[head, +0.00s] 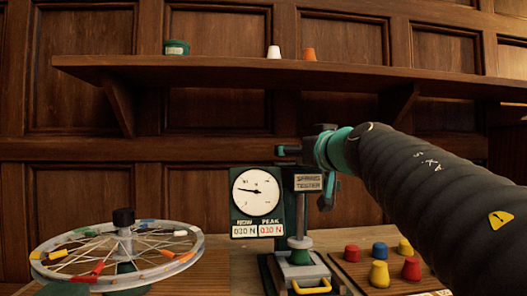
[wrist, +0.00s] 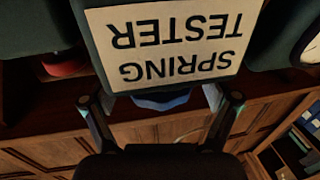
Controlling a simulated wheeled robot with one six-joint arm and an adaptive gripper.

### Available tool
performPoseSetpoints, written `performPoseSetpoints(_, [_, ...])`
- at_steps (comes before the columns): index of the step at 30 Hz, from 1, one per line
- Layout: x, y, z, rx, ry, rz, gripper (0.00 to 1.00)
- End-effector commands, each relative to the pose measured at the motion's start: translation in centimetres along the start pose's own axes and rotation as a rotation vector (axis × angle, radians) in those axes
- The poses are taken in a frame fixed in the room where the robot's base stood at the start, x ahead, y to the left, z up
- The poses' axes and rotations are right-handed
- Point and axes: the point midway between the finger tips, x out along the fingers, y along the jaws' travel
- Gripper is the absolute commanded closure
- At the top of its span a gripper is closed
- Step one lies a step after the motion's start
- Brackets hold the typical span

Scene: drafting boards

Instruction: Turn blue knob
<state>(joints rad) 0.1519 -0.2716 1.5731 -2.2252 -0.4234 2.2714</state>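The spring tester (head: 308,182) stands on the bench in the head view, with a dial reading to its left. Its label plate (wrist: 175,40) shows upside down and large in the wrist view. A blue rounded part (wrist: 162,100), likely the blue knob, shows just beyond the label's edge; the label hides part of it. My gripper (wrist: 160,104) has its two fingers apart, one on each side of the blue part, with visible gaps in the picture. I cannot tell the depth between them.
A spoked wheel (head: 50,271) with coloured clips lies at the left. A wooden board (head: 345,262) with several red and yellow knobs stands at the right. A shelf (head: 220,68) above carries a green tin (head: 177,47), a white cup (head: 273,52) and an orange cup (head: 309,54).

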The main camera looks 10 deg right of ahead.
Motion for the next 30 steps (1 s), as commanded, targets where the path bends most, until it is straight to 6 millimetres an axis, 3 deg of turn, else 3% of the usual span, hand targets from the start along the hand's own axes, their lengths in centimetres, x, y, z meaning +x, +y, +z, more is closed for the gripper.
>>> performPoseSetpoints(8, [0.0,0.0,0.0,0.0,0.0,0.0,0.11])
performPoseSetpoints(13, [-1.2,0.1,0.0,0.0,0.0,0.002,0.11])
performPoseSetpoints(24, [-8.3,0.1,0.0,-0.001,0.001,0.004,0.11])
performPoseSetpoints(30, [-11.0,0.1,0.0,-0.001,0.0,0.003,0.11])
